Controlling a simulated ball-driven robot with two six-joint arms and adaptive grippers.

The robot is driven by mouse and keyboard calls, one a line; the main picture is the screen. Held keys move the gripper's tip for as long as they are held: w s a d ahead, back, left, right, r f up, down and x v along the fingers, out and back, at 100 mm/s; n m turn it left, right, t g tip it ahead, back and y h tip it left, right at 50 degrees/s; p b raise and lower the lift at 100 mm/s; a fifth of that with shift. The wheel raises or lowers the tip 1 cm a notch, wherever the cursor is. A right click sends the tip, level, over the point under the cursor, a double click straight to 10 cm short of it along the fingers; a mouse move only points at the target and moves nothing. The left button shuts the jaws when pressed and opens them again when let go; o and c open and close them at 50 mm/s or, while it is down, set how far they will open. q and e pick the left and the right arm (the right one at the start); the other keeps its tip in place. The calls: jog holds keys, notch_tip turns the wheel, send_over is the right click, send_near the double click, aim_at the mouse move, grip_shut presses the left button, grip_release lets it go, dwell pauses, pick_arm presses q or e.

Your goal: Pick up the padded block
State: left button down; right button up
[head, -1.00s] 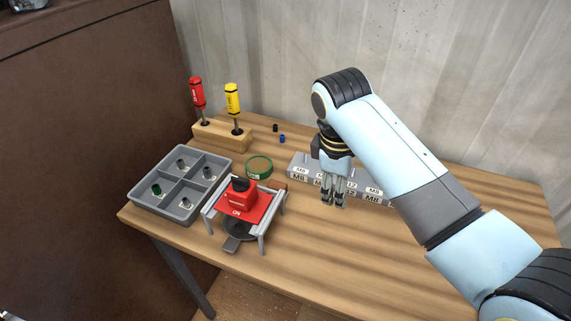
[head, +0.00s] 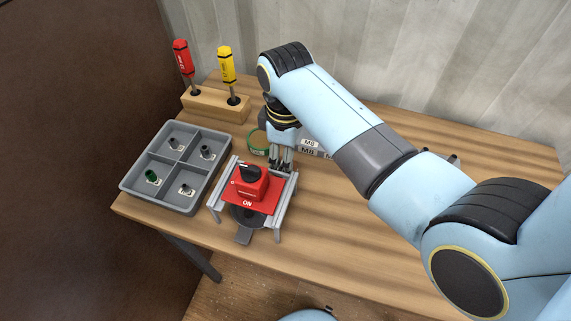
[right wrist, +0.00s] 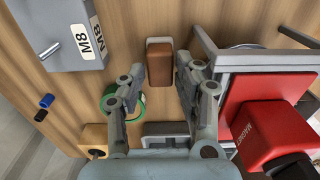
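The padded block is a small brown block with a pale grey edge (right wrist: 160,60), upright at the top centre of the right wrist view. It stands on the wooden table (head: 345,215), beside the grey frame with the red switch. My right gripper (right wrist: 160,78) is open, with one finger on each side of the block's line and the block just beyond the fingertips. I cannot tell whether they touch. In the head view the right gripper (head: 281,163) points down behind the red switch, and the block is hidden there. My left gripper is not in view.
The red switch (head: 250,182) on its grey frame (head: 284,205) is close to the right gripper. The table's front right is clear.

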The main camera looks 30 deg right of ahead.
jog(key=shift+s+f, duration=0.1)
jog(key=shift+f, duration=1.05)
jog(key=shift+c, duration=1.1)
jog(key=c, duration=0.4)
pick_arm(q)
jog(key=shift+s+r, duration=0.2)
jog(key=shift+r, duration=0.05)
pick_arm(e)
grip_shut()
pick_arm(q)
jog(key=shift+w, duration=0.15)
